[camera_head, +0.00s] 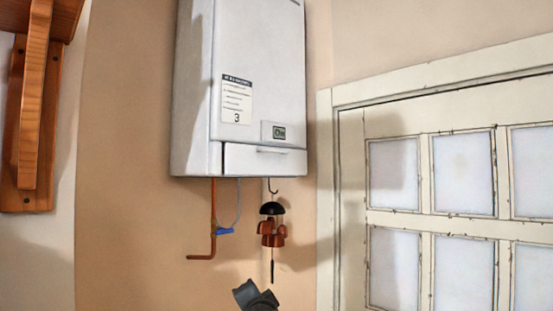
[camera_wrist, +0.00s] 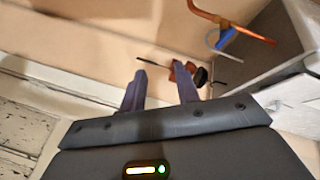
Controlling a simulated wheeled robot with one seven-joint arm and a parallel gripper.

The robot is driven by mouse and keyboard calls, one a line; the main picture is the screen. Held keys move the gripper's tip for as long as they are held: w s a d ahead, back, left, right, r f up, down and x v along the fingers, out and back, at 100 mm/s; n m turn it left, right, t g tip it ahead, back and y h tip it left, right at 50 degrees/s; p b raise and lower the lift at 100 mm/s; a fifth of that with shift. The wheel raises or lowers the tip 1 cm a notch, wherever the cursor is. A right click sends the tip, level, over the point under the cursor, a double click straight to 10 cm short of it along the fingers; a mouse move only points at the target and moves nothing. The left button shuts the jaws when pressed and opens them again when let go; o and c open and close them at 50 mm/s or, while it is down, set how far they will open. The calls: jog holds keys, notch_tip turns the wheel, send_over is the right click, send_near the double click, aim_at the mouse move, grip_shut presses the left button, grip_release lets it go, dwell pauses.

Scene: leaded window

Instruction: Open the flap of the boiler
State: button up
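The white boiler (camera_head: 255,50) hangs on the wall in the head view. Its flap (camera_head: 262,162) is the low panel along the bottom of the front, with a small lip near its top edge; it looks closed. My gripper (camera_head: 256,297) is at the bottom of the head view, below the boiler and apart from it. In the wrist view my gripper (camera_wrist: 163,82) has its two dark fingers spread with nothing between them. The boiler (camera_wrist: 290,40) shows at the right there; I cannot make out the flap in that view.
A wind chime (camera_head: 271,232) hangs below the boiler, between it and my gripper in the head view. A copper pipe (camera_head: 213,225) with a blue valve handle (camera_head: 225,231) is left of it. A paned window frame (camera_head: 350,95) stands right; a wooden bracket (camera_head: 35,110) is left.

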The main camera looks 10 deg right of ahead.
jog(key=d+r+m+t+h+p, duration=0.2)
jog(key=r+m+h, duration=0.2)
jog(key=r, duration=1)
jog(key=d+r+m+t+h+p, duration=0.2)
jog(key=r+m+t+h, duration=0.1)
jog(key=r+m, duration=0.8)
notch_tip(320, 180, up, 3)
jog(key=shift+w+d+f+h, duration=0.1)
jog(key=shift+w+d+h, duration=0.15)
jog(key=shift+w+h, duration=0.25)
jog(key=p, duration=1.3)
send_near(277, 151)
jog(key=x, duration=0.7)
jog(key=shift+w+d+r, duration=0.1)
jog(key=shift+w+r, duration=0.15)
jog(key=shift+w, duration=0.05)
jog(key=shift+w+d+p, duration=0.2)
jog(key=shift+w+p, duration=0.4)
jog(key=shift+w, duration=0.1)
